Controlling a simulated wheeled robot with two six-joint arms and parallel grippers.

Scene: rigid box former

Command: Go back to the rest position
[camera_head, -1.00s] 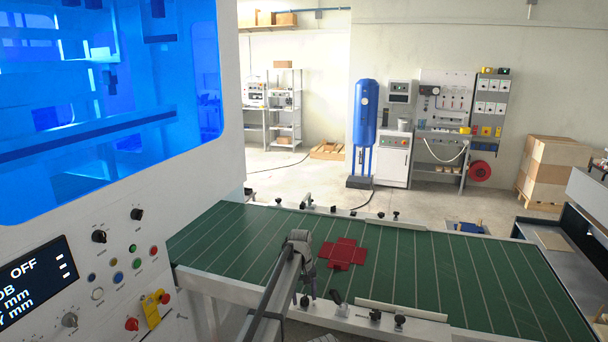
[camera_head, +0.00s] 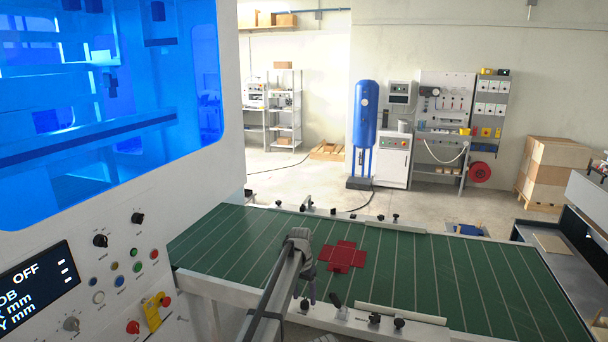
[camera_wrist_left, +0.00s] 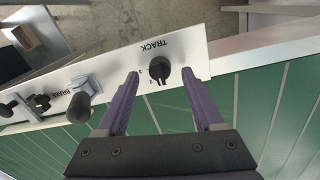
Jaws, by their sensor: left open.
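My left arm reaches from the bottom of the head view over the near side of the green conveyor. My left gripper (camera_head: 312,292) is at the conveyor's near rail, partly hidden by its own wrist. In the left wrist view my left gripper (camera_wrist_left: 160,74) has two purple fingers spread apart and empty. A black knob (camera_wrist_left: 159,69) on a plate marked TRACK shows between the fingertips; whether they touch it I cannot tell. My right gripper is not in view.
A red cross-shaped blank (camera_head: 342,256) lies flat on the green belt (camera_head: 430,265), right of my arm. The white machine with its control panel (camera_head: 120,270) stands at left. Black knobs (camera_head: 399,323) line the near rail. A brake lever (camera_wrist_left: 80,106) is beside the track knob.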

